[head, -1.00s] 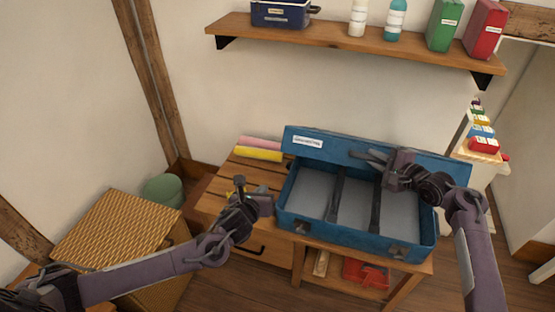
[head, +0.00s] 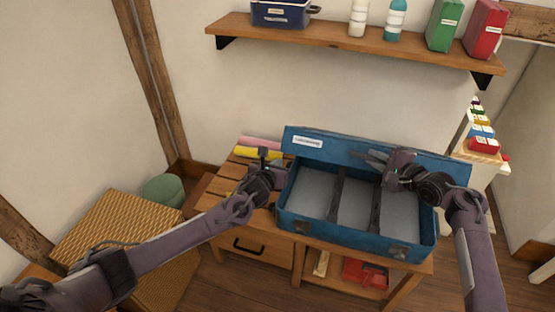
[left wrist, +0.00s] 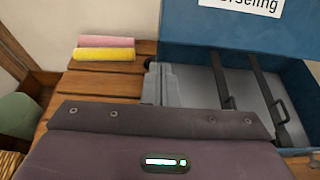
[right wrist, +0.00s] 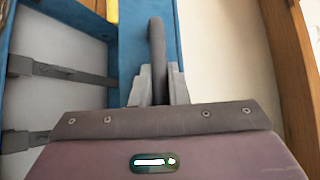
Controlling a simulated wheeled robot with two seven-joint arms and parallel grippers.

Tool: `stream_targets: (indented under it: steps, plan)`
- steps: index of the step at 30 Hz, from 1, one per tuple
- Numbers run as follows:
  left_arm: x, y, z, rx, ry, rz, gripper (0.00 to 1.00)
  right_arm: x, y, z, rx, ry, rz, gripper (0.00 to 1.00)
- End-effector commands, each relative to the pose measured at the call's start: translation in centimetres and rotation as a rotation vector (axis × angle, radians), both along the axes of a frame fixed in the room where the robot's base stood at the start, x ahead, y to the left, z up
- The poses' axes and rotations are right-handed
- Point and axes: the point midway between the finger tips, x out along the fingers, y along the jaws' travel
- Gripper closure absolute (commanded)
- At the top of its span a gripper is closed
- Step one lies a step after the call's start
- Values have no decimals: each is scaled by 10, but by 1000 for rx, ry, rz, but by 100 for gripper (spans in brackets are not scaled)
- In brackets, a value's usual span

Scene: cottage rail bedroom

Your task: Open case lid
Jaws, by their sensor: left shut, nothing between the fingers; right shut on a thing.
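The blue case (head: 300,222) sits on the wooden bench with its lid (head: 335,150) raised, leaning back towards the wall. Inside are grey compartments split by two dark straps or dividers. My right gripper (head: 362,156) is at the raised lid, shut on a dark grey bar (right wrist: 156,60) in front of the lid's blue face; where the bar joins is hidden. My left gripper (head: 270,160) is shut and empty beside the case's left end. In the left wrist view, its grey fingers (left wrist: 165,82) overlap the case's left edge; I cannot tell whether they touch.
Pink (head: 260,142) and yellow (head: 258,153) rolls lie on the slatted bench top left of the case. A wall shelf (head: 350,40) with bottles and boxes hangs above. A wicker box (head: 105,225) and a green round container (head: 162,190) stand at left.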

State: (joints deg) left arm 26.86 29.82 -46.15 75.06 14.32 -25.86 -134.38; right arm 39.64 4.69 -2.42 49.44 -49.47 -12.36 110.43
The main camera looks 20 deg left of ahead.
Motion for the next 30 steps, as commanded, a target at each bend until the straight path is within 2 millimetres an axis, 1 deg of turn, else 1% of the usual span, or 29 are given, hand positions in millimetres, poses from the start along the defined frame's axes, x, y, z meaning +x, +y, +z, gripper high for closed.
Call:
stream_targets:
  steps: [3, 6, 17, 24, 30]
  plan:
    - [7, 0, 9, 1, 2, 0, 100, 0, -1, 0, 0, 0, -2, 100]
    - [9, 0, 12, 2, 3, -1, 100, 1, -1, 0, 0, 0, -2, 100]
    - [10, 0, 14, 2, 3, -1, 100, 1, -1, 0, 0, -1, -2, 100]
    - [24, 1, 36, 1, -4, 1, 100, 0, 0, 0, 0, 0, -1, 100]
    - [26, 2, 40, -4, -12, 5, 100, -2, 0, -4, -2, 8, 3, 100]
